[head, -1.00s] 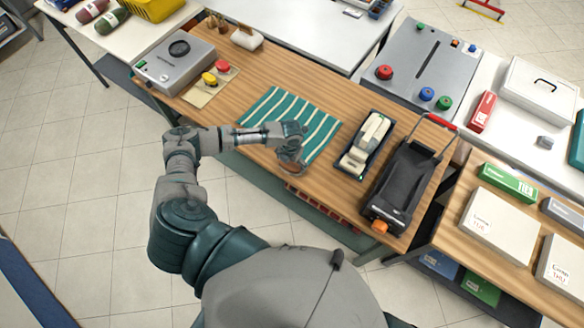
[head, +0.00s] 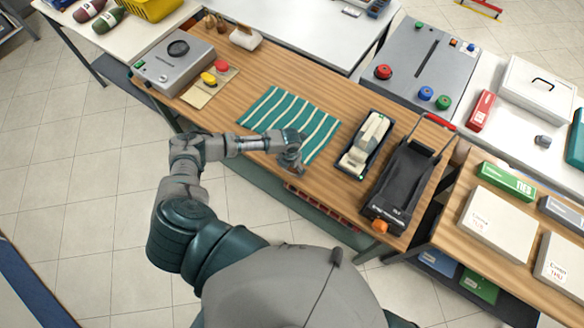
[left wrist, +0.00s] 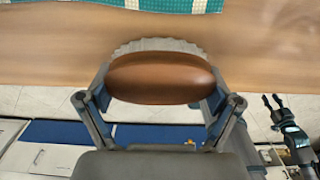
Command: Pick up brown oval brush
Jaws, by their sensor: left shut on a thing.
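The brown oval brush (left wrist: 160,78) has a smooth wooden back and a pale ruffled bristle edge. In the left wrist view it lies crosswise between the two fingers of my left gripper (left wrist: 160,98), which is shut on it. In the head view my left gripper (head: 291,165) is at the front edge of the wooden table, just below the striped cloth. The brush is mostly hidden by the gripper there. My right gripper (left wrist: 272,103) shows small at the right of the left wrist view, its fingers apart and empty.
The green striped cloth (head: 290,122) lies flat on the wooden table (head: 215,118). A dark tray with pale items (head: 364,145) and a black handled device (head: 403,185) stand to the right. A grey machine (head: 173,62) with buttons stands at the left end.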

